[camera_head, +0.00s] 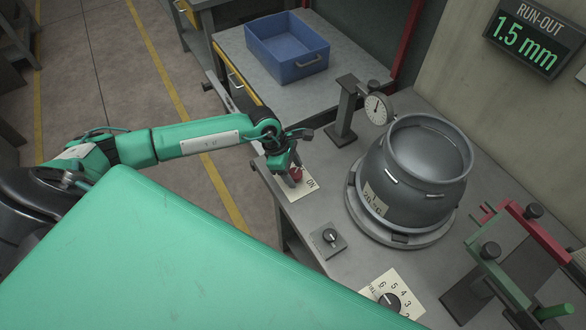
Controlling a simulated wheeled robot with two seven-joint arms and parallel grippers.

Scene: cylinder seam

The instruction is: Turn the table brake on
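A small red handle (297,174) sits on a pale plate marked "ON" (303,189) at the left edge of the grey worktable (340,185). It looks like the brake control, and its exact setting is too small to read. My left gripper (290,175) reaches down over the red handle, its fingers at or beside it. The fingers hide part of the handle, and I cannot tell whether they are closed on it. My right gripper is not in view.
A grey metal pot (423,175) stands on a round turntable (392,236), with a dial gauge (377,108) beside it. Green and red clamps (490,252) are at right. A blue bin (287,47) stands behind. The display (527,42) reads 1.5 mm.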

